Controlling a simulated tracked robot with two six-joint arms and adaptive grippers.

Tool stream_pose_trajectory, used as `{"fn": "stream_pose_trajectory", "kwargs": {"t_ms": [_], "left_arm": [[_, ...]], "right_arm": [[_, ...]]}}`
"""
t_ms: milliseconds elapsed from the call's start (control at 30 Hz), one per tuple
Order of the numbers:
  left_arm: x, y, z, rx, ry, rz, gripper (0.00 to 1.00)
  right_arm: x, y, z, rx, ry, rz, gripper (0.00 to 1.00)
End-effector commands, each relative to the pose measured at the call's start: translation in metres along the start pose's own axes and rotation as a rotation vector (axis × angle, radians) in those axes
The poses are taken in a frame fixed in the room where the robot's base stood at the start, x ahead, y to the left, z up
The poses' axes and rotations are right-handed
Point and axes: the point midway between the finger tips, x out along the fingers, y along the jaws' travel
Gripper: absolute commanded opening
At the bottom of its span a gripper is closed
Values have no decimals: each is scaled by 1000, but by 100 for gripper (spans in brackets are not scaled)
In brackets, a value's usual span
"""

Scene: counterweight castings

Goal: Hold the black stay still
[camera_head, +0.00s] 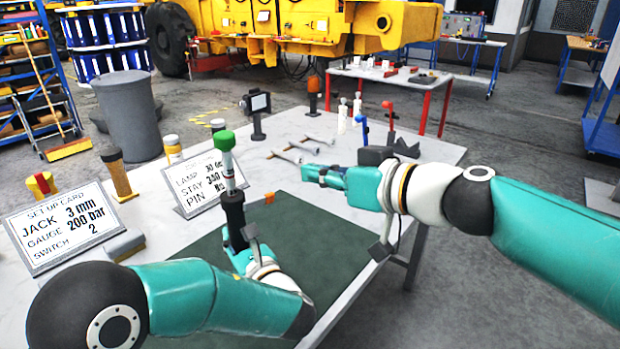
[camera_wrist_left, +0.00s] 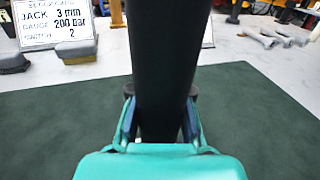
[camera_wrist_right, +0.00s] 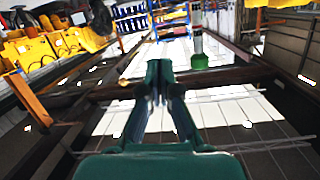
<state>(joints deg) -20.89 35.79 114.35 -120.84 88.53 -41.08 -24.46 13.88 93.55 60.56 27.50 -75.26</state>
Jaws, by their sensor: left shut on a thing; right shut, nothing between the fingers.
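The black stay (camera_head: 235,212) stands nearly upright over the dark green mat (camera_head: 310,235). A pale rod with red bands and a green cap (camera_head: 224,141) rises from its top. My left gripper (camera_head: 243,240) is shut around the stay's lower part. In the left wrist view the stay (camera_wrist_left: 160,60) fills the middle between the fingers (camera_wrist_left: 160,125); its foot is hidden by the gripper. My right gripper (camera_head: 315,174) is shut and empty, to the right of the stay and apart from it. Its closed fingers show in the right wrist view (camera_wrist_right: 157,95).
A set-up card (camera_head: 68,226) and a second card (camera_head: 205,183) stand on the left of the table. Several metal pins (camera_head: 290,154) lie behind my right gripper. Dark blocks (camera_head: 385,152) and small levers stand at the right back. The mat's right part is clear.

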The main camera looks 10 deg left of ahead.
Motion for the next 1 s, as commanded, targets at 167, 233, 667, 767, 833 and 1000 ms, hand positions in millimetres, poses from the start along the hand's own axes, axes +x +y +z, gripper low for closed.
{"fn": "stream_pose_trajectory", "kwargs": {"t_ms": [167,233,667,767,833,1000], "left_arm": [[0,-1,0,-2,0,-2,0],[0,-1,0,-2,0,-2,0],[0,-1,0,-2,0,-2,0],[0,0,0,-2,0,-1,0],[0,0,0,-2,0,-1,0],[0,0,0,-2,-1,-1,0]], "right_arm": [[34,-1,2,0,-3,-3,0],[49,0,2,0,-3,-1,0],[92,0,30,2,-2,0,0],[93,0,35,1,-1,0,0],[93,0,38,1,-1,1,0],[94,0,40,1,-1,1,0]]}}
